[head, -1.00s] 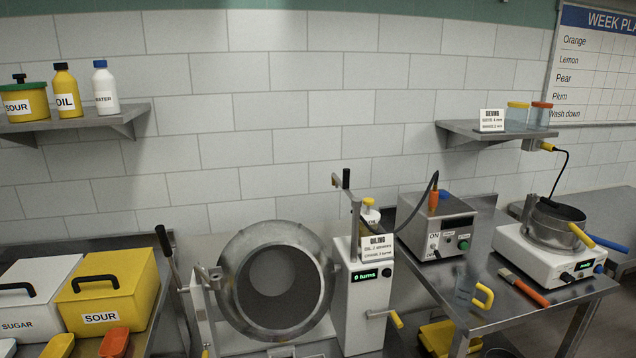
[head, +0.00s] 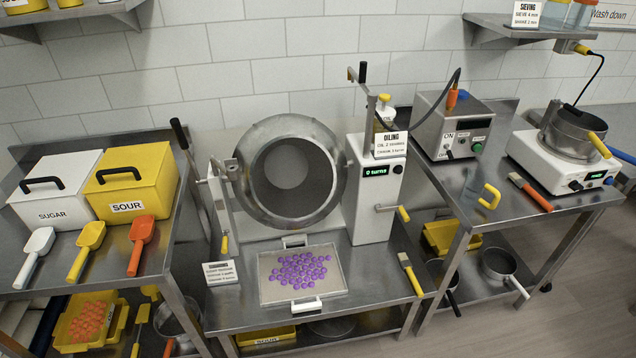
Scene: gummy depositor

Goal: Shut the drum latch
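The steel drum (head: 330,205) stands on the middle bench with its round open mouth facing me. Its inside looks empty. A bracket (head: 219,200) stands at the drum's left side, with a yellow-tipped lever (head: 225,243) hanging at its lower end. A longer lever with a black grip (head: 180,133) rises further left. I cannot tell for certain which part is the drum latch, or whether it is open. Neither of my grippers is in view.
A tray (head: 262,298) of purple gummies lies before the drum. Right of it stands the white oiling unit (head: 372,215) with a yellow-handled crank (head: 403,214). A brush (head: 411,275) lies at the bench's right. Sugar (head: 60,205) and sour (head: 140,180) boxes stand left, with several scoops.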

